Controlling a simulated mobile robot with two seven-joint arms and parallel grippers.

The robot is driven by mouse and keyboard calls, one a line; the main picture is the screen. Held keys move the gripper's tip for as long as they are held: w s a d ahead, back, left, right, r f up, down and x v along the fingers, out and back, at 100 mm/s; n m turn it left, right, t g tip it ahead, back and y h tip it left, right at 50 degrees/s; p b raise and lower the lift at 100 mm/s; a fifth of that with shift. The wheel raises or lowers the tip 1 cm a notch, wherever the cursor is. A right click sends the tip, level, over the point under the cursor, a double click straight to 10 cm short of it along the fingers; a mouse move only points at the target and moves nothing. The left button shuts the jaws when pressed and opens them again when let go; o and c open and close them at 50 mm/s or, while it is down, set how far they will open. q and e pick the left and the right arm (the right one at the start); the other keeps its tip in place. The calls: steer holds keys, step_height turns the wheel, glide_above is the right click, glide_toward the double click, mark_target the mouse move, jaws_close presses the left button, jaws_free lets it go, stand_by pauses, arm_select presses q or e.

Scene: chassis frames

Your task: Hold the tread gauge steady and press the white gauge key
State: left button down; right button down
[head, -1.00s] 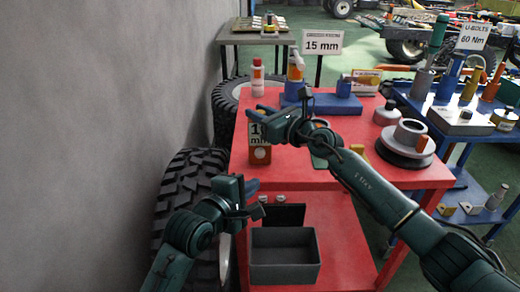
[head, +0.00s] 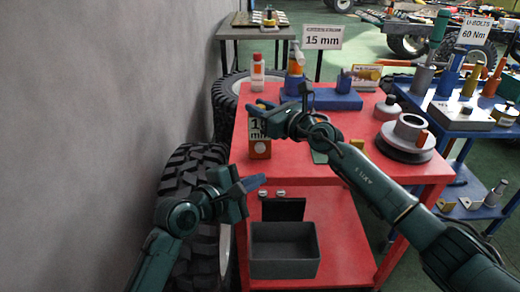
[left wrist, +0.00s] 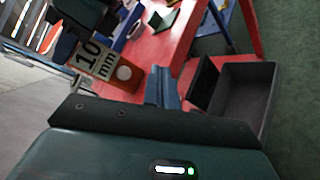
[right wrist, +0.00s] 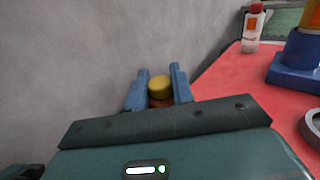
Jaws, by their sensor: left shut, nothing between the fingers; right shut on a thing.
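The tread gauge is an orange block (head: 251,154) with a "10 mm" label, upright at the left edge of the red table. In the left wrist view the gauge (left wrist: 122,85) appears tilted, its round white key (left wrist: 124,72) low on the front face. My right gripper (head: 258,108) is above the gauge. In the right wrist view its fingers (right wrist: 156,88) are shut on a yellow round top with orange below, apparently the gauge's top. My left gripper (head: 257,182) is shut and empty, below and in front of the gauge, apart from the key.
A grey bin (head: 285,268) sits on the lower red shelf (head: 340,265). A white and orange bottle (head: 257,72), a blue base (head: 335,100) and a round grey hub (head: 408,145) are on the tabletop. Tyres (head: 185,175) and a grey wall stand at the left.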

arm_select(q)
glide_toward(265, 151)
steer(key=shift+s+d+f+x, duration=0.1)
steer(key=shift+s+x, duration=0.05)
steer(key=shift+x, duration=0.7)
steer(key=shift+s+d+f+x, duration=0.1)
steer(key=shift+s+d+x, duration=0.05)
steer(key=shift+x, duration=0.75)
steer(key=shift+s+d+x, duration=0.1)
steer(key=shift+x, duration=0.75)
steer(key=shift+w, duration=0.4)
steer(key=shift+w, duration=0.45)
stand_by(0.3)
stand_by(0.3)
steer(key=shift+s, duration=3.4)
